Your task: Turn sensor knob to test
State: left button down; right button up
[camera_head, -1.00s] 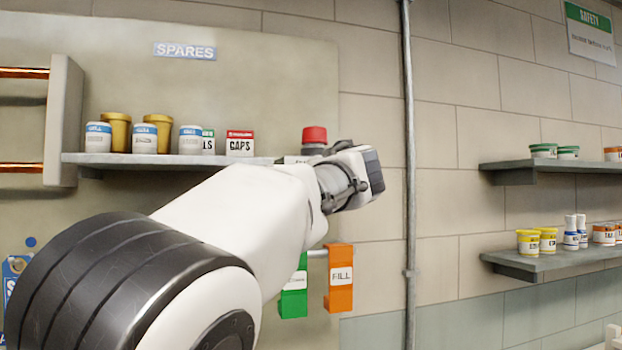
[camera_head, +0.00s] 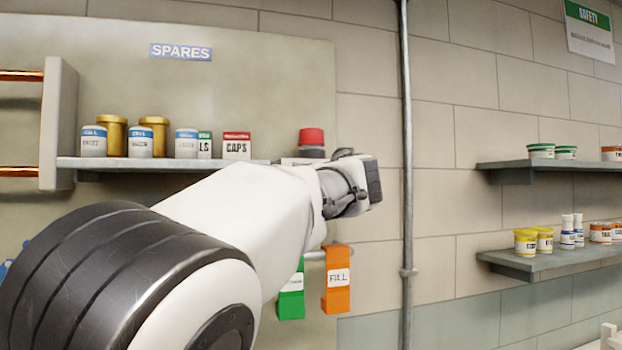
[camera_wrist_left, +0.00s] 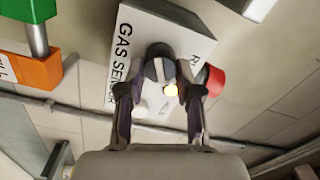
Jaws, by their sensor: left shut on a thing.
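The white gas sensor box (camera_wrist_left: 128,45) shows in the left wrist view, lettered "GAS SENSOR", with part of another word at its right. Its dark knob (camera_wrist_left: 158,62) sits between the fingers of my left gripper (camera_wrist_left: 160,88), which is shut on it. In the head view my left wrist covers most of the box and the knob. My right gripper is not in view.
A shelf (camera_head: 130,163) with tubs and small boxes is on the left panel. Orange (camera_head: 337,280) and green (camera_head: 291,294) tags hang below my wrist. A vertical pipe (camera_head: 407,220) stands to the right. Wall shelves (camera_head: 560,264) with jars are farther right.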

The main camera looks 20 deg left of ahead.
pick_arm(q)
jog(key=m, duration=0.2)
jog(key=m+p, duration=0.1)
jog(key=m, duration=0.1)
jog(key=m+p, duration=0.1)
jog(key=shift+a+r+m, duration=0.1)
jog(key=shift+a+m, duration=0.15)
jog(key=shift+m, duration=0.15)
jog(key=shift+w, duration=0.1)
